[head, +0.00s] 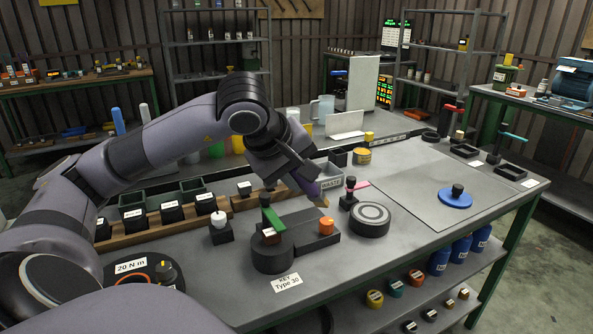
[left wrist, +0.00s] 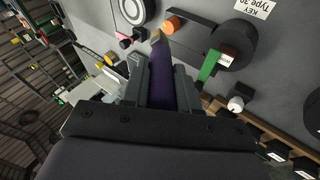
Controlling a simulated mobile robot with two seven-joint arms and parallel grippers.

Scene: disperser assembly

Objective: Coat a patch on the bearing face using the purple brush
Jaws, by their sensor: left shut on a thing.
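My left gripper (head: 305,179) is shut on the purple brush (head: 312,190), whose tan tip points down and away from the arm. In the left wrist view, the brush (left wrist: 160,75) lies between the two fingers of the left gripper (left wrist: 161,70). A dark round part with a pale ringed face (head: 370,212), seemingly the bearing, lies flat on the bench to the right of the brush tip. It also shows at the top of the left wrist view (left wrist: 132,10). The tip appears apart from this face. My right gripper is not in view.
A dark block fixture with a round end (head: 272,256), a green piece (head: 271,218) and an orange knob (head: 326,226) stand near the brush. A small black-knobbed post (head: 349,193) is close to the ringed part. A blue disc (head: 455,200) lies on a mostly clear grey mat (head: 420,185).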

